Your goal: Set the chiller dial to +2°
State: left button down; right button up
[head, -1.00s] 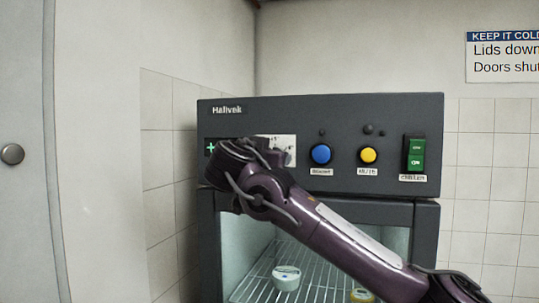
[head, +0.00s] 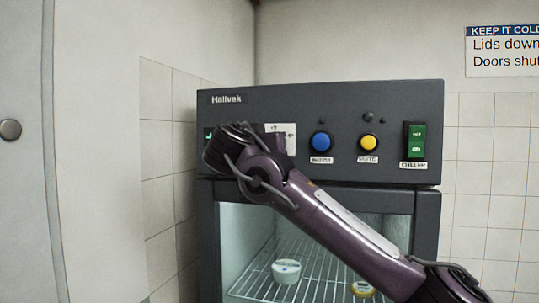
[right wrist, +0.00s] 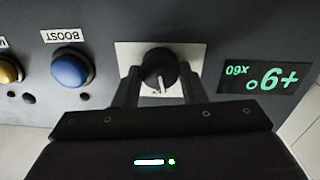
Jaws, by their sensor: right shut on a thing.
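The chiller's dark dial (right wrist: 158,72) sits on a white scale plate in the right wrist view. A pale pointer line on it points down in that upside-down picture. My right gripper (right wrist: 161,82) is shut on the dial, one finger on each side. In the head view my right gripper (head: 232,145) covers the dial and much of the scale plate (head: 289,138). The green display (right wrist: 262,77) appears upside down and seems to read +9°. My left gripper is not in view.
A blue BOOST button (head: 321,142), a yellow MUTE button (head: 368,143) and a green rocker switch (head: 416,140) sit right of the dial. Below, lidded jars (head: 286,271) stand on a wire shelf (head: 262,280). A wall stands close on the left.

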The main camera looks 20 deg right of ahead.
jog(key=shift+n+b, duration=2.05)
jog(key=shift+n, duration=2.55)
jog(key=o, duration=1)
jog(key=shift+a, duration=0.1)
